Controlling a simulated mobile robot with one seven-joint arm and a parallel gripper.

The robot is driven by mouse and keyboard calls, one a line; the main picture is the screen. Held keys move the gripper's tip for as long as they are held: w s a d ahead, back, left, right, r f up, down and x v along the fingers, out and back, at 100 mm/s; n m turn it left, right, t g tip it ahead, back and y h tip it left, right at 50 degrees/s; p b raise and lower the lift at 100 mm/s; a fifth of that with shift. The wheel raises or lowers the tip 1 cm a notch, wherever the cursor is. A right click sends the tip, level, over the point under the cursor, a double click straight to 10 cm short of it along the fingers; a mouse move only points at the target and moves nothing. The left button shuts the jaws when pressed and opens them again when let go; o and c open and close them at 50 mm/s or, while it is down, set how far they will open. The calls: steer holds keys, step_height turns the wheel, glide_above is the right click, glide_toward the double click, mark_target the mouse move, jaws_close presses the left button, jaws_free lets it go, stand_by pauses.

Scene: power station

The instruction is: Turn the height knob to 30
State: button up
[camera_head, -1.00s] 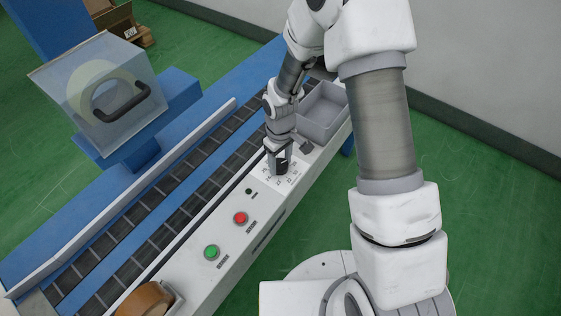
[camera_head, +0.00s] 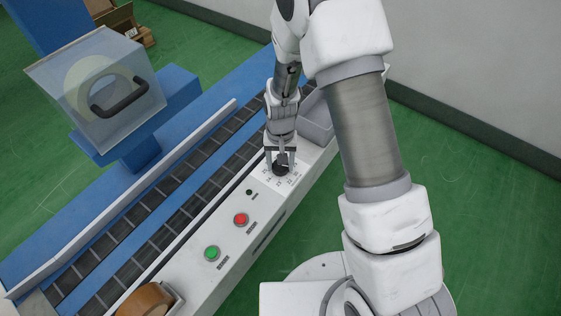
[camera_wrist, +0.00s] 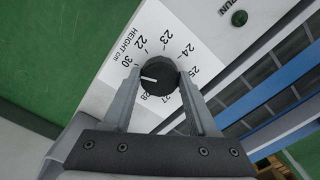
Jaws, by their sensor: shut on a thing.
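The black round height knob (camera_wrist: 162,78) sits on a white dial plate (camera_wrist: 200,48) marked "HEIGHT cm" with numbers around it. In the wrist view, my gripper (camera_wrist: 160,75) has one finger on each side of the knob and is shut on it. A white pointer line on the knob points to the left, close to 30 and on the side toward 28. In the head view, my gripper (camera_head: 280,160) reaches down over the knob (camera_head: 281,170), which the fingers partly hide.
A red button (camera_head: 240,219) and a green button (camera_head: 212,253) are on the same white panel. A grey bin (camera_head: 316,124) is behind the gripper. A roller conveyor (camera_head: 180,210) runs alongside.

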steer(key=shift+m, duration=0.4)
steer(key=o, duration=1.4)
steer(key=shift+r, duration=0.1)
step_height(320, 180, up, 17)
steer(key=p, duration=0.4)
steer(key=shift+r+p, duration=0.1)
steer(key=shift+p, duration=0.3)
steer(key=shift+r, duration=0.1)
